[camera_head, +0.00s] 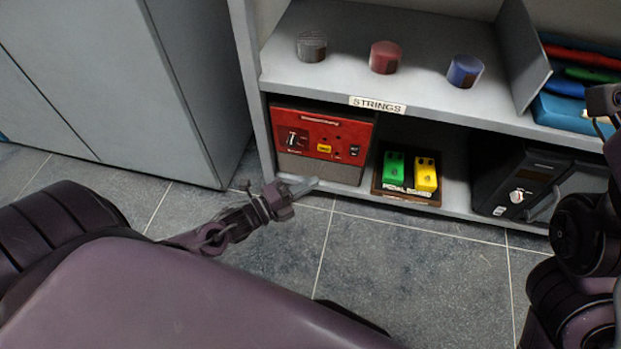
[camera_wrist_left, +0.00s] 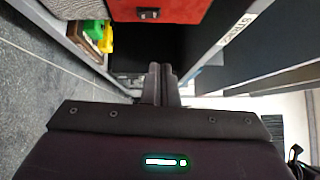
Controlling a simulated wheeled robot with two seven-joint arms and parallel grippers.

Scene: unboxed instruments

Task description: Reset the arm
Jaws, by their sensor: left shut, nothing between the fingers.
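My left arm reaches in from the left in the head view. Its gripper (camera_head: 305,185) is over the floor just in front of the lower shelf, by the red amplifier's lower left. In the left wrist view its two fingers (camera_wrist_left: 160,84) lie together with nothing between them. The red amplifier (camera_head: 342,134) stands on the lower shelf; it also shows in the left wrist view (camera_wrist_left: 172,10). My right arm is at the right edge, and its gripper end (camera_head: 603,104) is partly cut off, so its jaw state is unclear.
The pedal board (camera_head: 408,197) holds a green pedal (camera_head: 393,174) and a yellow pedal (camera_head: 426,175). A black amplifier (camera_head: 515,185) stands right of it. Three round tins, one red (camera_head: 384,57), sit on the upper shelf (camera_head: 330,80). A grey cabinet (camera_head: 110,75) stands left.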

